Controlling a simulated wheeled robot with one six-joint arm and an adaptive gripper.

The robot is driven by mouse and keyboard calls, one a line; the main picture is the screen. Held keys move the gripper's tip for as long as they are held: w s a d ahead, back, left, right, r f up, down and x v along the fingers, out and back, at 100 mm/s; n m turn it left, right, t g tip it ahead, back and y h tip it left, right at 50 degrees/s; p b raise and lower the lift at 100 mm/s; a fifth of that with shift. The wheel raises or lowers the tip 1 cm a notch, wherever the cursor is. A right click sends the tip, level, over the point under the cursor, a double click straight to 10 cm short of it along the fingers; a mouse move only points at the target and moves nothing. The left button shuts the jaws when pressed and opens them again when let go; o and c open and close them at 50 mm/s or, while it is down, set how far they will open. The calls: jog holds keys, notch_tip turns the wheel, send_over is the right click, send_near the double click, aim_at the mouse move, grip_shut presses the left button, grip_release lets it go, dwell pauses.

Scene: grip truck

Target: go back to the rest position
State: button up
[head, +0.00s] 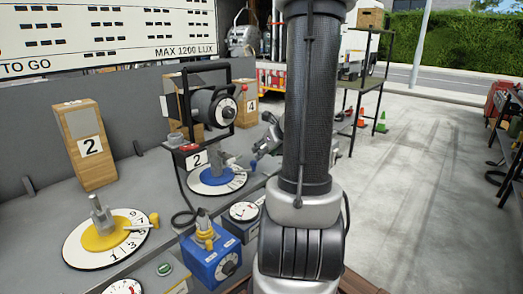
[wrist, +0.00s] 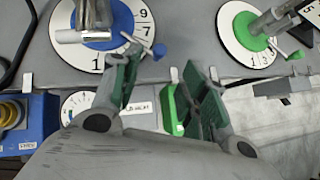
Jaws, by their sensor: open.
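My gripper (wrist: 166,84) is open, with green pads on its two fingers and nothing held between them. In the head view my gripper (head: 268,138) shows beside my upright arm, which hides part of it. It is above the bench, right of the blue dial (head: 213,181). In the wrist view the blue dial (wrist: 102,22) is beyond the left finger. A green dial (wrist: 243,34) with a metal handle is beyond the right finger. A bright green piece (wrist: 170,108) shows between the fingers; I cannot tell what it belongs to.
A black-framed lamp (head: 211,107) rises behind the blue dial. Open concrete floor (head: 420,190) lies to the right.

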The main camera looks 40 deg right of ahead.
dwell(0.3)
jog(key=s+a+r+n+g+y, duration=0.15)
jog(key=s+a+n, duration=0.45)
jog(key=n, duration=0.6)
jog(key=s+a+r+n+g+y, duration=0.1)
jog(key=s+a+n+g+y, duration=0.35)
jog(key=n, duration=0.75)
jog(key=s+a+r+n+t+h, duration=0.1)
jog(key=s+a+r+n+h, duration=0.3)
jog(key=a+r+n, duration=0.4)
jog(key=s+r+n, duration=0.1)
jog(key=n, duration=0.5)
jog(key=shift+r+t, duration=0.3)
jog(key=shift+r, duration=0.1)
